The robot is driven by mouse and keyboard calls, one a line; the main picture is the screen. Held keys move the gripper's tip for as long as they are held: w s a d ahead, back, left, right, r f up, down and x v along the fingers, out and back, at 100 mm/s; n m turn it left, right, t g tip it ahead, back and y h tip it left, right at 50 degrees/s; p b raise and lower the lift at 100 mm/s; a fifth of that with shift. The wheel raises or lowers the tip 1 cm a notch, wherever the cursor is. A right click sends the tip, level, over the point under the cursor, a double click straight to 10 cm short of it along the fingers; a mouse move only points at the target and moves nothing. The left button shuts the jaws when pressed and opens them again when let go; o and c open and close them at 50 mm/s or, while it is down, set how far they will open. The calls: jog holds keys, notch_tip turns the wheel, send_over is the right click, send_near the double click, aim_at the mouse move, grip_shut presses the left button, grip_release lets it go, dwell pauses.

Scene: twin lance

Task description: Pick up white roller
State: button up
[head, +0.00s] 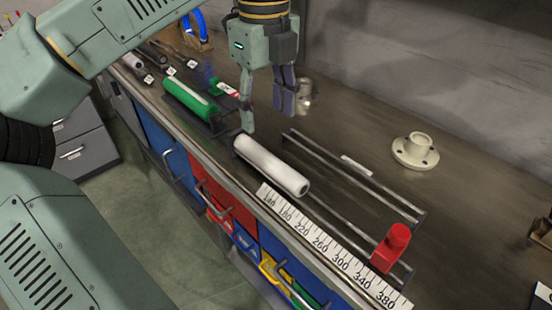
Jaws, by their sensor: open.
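The white roller (271,166) is a cylinder with a dark hole in its near end. It lies on the dark rail rack on the bench, beside the printed scale. My gripper (266,112) hangs from the top of the view, just beyond the roller's upper-left end. Its fingers point down and are spread apart with nothing seen between them. The fingers look apart from the roller, though the exact height gap cannot be told.
A green roller (190,99) lies to the upper left. A red block (391,248) sits at the rack's (355,176) lower-right end, past the scale (320,242). A cream flange (415,151) stands at right. A metallic part (305,97) is behind my gripper. Bare bench lies right of the rack.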

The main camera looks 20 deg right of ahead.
send_over(268, 156)
notch_tip(268, 156, down, 5)
jog(key=shift+a+r+p, duration=0.1)
jog(key=shift+a+p, duration=0.05)
jog(key=shift+p, duration=0.15)
jog(key=shift+d+f+p, duration=0.2)
jog(key=shift+f+p, duration=0.7)
jog(key=shift+f, duration=1.95)
jog(key=shift+c, duration=0.6)
grip_shut()
